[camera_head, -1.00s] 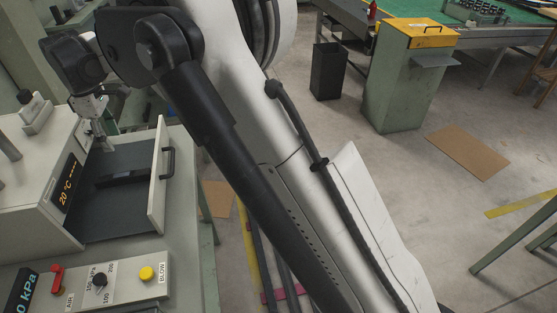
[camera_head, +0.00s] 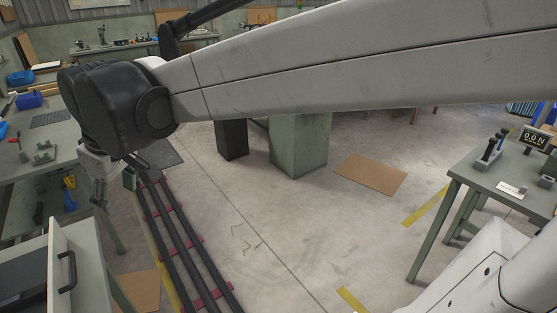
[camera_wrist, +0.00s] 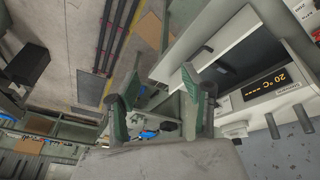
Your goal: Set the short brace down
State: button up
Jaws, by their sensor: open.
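My gripper (camera_wrist: 160,90) is open in the wrist view, its two fingers apart with no part seen held between them. In the head view my gripper (camera_head: 101,190) hangs below the dark wrist joint, over the floor between the benches, behind the drawer-like front of the 20 °C unit. I cannot pick out the short brace with certainty in either view now. The dark inside of the 20 °C unit (camera_wrist: 237,52) shows in the wrist view, behind its pale front panel (camera_wrist: 165,68). In the head view the panel (camera_head: 82,262) is at the lower left.
A bench (camera_head: 40,165) with small fixtures stands at the left. Floor rails (camera_head: 180,235) run beside it. A green cabinet (camera_head: 298,145) and a black bin (camera_head: 231,140) stand behind. A table with a force display (camera_head: 536,138) is at the right.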

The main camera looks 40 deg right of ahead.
jog(key=s+d+f+m+t, duration=0.1)
jog(key=s+d+f+m, duration=0.1)
jog(key=s+d, duration=0.2)
jog(key=s+d+f+m+t, duration=0.1)
jog(key=s+d+f+m, duration=0.1)
jog(key=s, duration=0.5)
jog(key=s+d+f+m+t+h, duration=0.1)
jog(key=s+d+f+m, duration=0.1)
jog(key=s+d, duration=0.3)
jog(key=shift+s+d+f+m, duration=0.3)
jog(key=shift+d+f, duration=0.05)
jog(key=shift+f, duration=0.2)
